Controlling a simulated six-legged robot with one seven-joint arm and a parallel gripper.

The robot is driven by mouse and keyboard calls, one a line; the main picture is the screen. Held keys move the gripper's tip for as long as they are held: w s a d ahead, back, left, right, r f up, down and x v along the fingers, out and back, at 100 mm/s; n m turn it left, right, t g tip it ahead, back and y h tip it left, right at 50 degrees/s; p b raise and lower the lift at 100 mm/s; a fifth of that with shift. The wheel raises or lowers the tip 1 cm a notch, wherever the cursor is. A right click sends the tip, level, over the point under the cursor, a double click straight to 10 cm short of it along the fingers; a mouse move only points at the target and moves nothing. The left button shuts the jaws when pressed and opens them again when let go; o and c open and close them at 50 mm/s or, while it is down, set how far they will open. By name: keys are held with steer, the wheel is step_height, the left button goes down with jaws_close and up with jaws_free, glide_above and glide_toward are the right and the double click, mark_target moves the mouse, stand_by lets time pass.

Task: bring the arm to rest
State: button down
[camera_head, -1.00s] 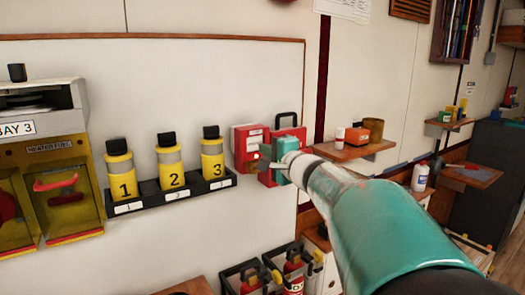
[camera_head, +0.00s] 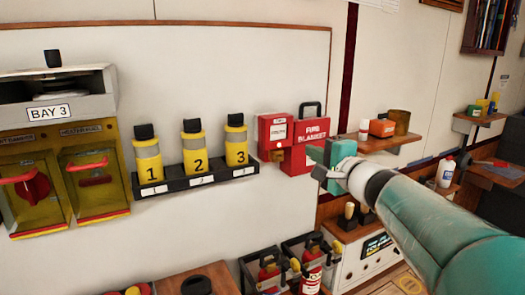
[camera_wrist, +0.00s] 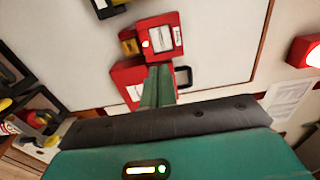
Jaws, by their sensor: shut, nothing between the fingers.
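My gripper (camera_head: 322,165) is at the right of the head view, in front of the wall and just below the red fire blanket box (camera_head: 312,146). It is shut and holds nothing. In the wrist view my gripper's green fingers (camera_wrist: 158,80) are together, with the red boxes beyond them. My teal and white arm reaches in from the lower right. A red call-point box (camera_head: 278,133) is on the wall left of the blanket box; it also shows in the wrist view (camera_wrist: 163,38). I cannot tell the exact gap between my fingers and the wall.
Several numbered yellow bottles stand in a black rack (camera_head: 205,181). The BAY 3 breaker unit (camera_head: 55,113) is at the left. A wooden shelf (camera_head: 388,142) with small items is right of my gripper. Fire extinguishers (camera_head: 310,281) stand below.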

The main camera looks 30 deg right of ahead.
steer(key=shift+s, duration=0.15)
steer(key=s+a+f+n+g+y, duration=0.15)
steer(key=a+f+n, duration=0.25)
steer(key=a, duration=0.4)
steer(key=s+a+f+n+g+y, duration=0.1)
steer(key=a+f+n+g+y, duration=0.2)
steer(key=a, duration=0.4)
steer(key=s+a+f+n+g+y, duration=0.1)
steer(key=a+f+n+g+y, duration=0.2)
steer(key=a, duration=0.5)
steer(key=s+a+f+n+g+h, duration=0.3)
steer(key=s+f+n+g+h, duration=0.2)
steer(key=s+f+n, duration=0.3)
step_height(320, 180, down, 3)
steer(key=s+h, duration=0.1)
steer(key=s, duration=0.2)
steer(key=shift+a+n, duration=0.3)
steer(key=shift+a, duration=0.1)
steer(key=shift+r+h, duration=0.1)
steer(key=shift+h, duration=0.15)
